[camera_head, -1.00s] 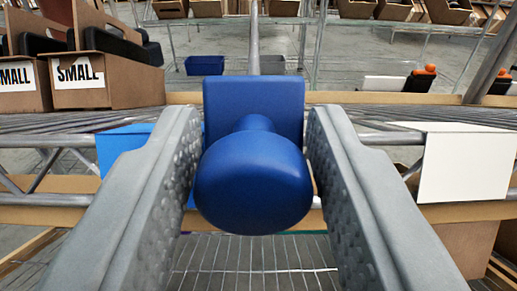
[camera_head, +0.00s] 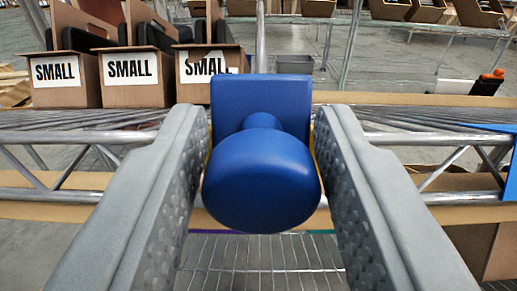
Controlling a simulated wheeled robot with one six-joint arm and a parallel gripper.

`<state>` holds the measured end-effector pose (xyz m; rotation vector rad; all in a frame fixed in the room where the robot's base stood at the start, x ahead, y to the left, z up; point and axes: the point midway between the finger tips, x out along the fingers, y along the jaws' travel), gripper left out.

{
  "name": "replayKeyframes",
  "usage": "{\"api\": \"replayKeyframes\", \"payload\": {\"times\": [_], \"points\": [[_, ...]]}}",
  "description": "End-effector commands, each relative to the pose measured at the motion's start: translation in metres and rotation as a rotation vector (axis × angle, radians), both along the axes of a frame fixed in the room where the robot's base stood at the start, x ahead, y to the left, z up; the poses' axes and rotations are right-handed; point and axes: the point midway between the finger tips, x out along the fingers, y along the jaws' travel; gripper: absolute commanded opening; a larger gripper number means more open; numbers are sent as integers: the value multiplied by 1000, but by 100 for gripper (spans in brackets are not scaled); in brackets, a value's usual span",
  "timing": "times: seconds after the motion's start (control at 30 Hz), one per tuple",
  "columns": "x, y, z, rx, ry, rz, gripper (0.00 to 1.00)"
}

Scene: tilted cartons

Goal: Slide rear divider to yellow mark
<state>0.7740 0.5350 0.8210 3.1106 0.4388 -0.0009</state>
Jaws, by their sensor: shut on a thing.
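A blue rounded knob (camera_head: 262,180) on a square blue block (camera_head: 261,95) fills the middle of the view. It appears to be the handle of the rear divider; the divider's thin upright rod (camera_head: 260,35) rises behind the block. My gripper (camera_head: 262,165) is shut on the blue knob, one grey padded finger on each side. Thin yellow edges (camera_head: 312,140) show beside the knob, just behind the fingers; they may be the yellow mark, mostly hidden by the knob and block.
A metal rail (camera_head: 430,139) with trusses runs across behind the knob. Three cartons labelled SMALL (camera_head: 133,76) stand at the back left. A blue panel (camera_head: 495,128) hangs on the rail at the right edge. A wire shelf (camera_head: 265,262) lies below.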

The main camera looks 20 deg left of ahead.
Motion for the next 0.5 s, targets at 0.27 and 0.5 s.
{"api": "replayKeyframes", "payload": {"times": [0.27,0.5], "points": [[0,0,0,0,-1,0,0],[0,0,0,0,-1,0,50]]}}
